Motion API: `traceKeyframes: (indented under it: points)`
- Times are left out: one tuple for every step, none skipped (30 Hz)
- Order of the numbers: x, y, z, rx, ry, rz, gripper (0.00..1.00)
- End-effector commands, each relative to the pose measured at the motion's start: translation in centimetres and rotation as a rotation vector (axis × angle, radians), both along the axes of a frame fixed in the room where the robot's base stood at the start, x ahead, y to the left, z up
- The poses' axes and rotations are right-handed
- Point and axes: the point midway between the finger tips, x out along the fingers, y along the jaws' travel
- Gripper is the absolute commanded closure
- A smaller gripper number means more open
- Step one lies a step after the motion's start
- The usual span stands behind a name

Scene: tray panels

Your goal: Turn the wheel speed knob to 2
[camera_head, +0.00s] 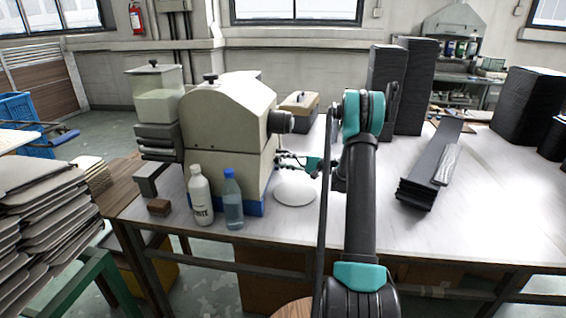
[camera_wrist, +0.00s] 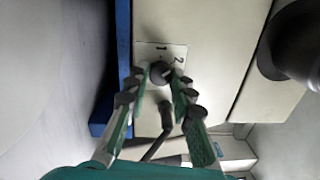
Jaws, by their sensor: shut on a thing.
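The wheel speed knob (camera_wrist: 160,72) is a small dark round knob on the cream machine (camera_head: 228,115). It sits on a pale plate (camera_wrist: 150,51) marked 1 and 2 in the wrist view, with the 2 to the upper right of the knob. My gripper (camera_wrist: 163,78) has its green fingers with dark pads closed around the knob from both sides. In the head view my gripper (camera_head: 286,160) reaches the right side of the machine, and the knob is too small to tell there. The knob's pointer is hidden, so I cannot tell its setting.
A dark lever (camera_wrist: 165,118) juts out close below the knob, between my fingers. A thick dark cylinder (camera_head: 281,122) sticks out above my gripper. A white disc (camera_head: 295,192) lies beneath it. A white bottle (camera_head: 201,196) and a blue bottle (camera_head: 232,200) stand in front of the machine.

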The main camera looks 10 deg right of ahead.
Motion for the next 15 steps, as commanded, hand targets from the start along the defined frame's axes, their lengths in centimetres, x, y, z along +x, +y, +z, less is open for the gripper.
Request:
traceKeyframes:
  points:
    - [0.05, -0.05, -0.05, 0.006, 0.021, -0.002, 1.0]
    - [0.05, -0.05, -0.05, 0.011, 0.036, -0.002, 1.0]
    - [0.05, -0.05, -0.05, 0.016, 0.051, -0.002, 1.0]
    - [0.05, -0.05, -0.06, 0.02, 0.063, -0.002, 1.0]
    - [0.04, -0.05, -0.06, 0.023, 0.073, -0.002, 1.0]
    - [0.04, -0.05, -0.06, 0.026, 0.084, -0.002, 1.0]
    - [0.04, -0.05, -0.07, 0.029, 0.092, -0.002, 1.0]
    - [0.04, -0.06, -0.07, 0.032, 0.098, -0.002, 1.0]
    - [0.04, -0.06, -0.07, 0.033, 0.105, -0.002, 1.0]
    - [0.04, -0.06, -0.07, 0.035, 0.11, -0.002, 1.0]
    - [0.03, -0.06, -0.07, 0.036, 0.115, -0.002, 1.0]
    - [0.03, -0.06, -0.08, 0.037, 0.119, -0.002, 1.0]
    - [0.03, -0.06, -0.08, 0.038, 0.121, -0.002, 1.0]
    - [0.03, -0.06, -0.08, 0.038, 0.122, -0.002, 1.0]
    - [0.03, -0.06, -0.08, 0.039, 0.124, -0.002, 1.0]
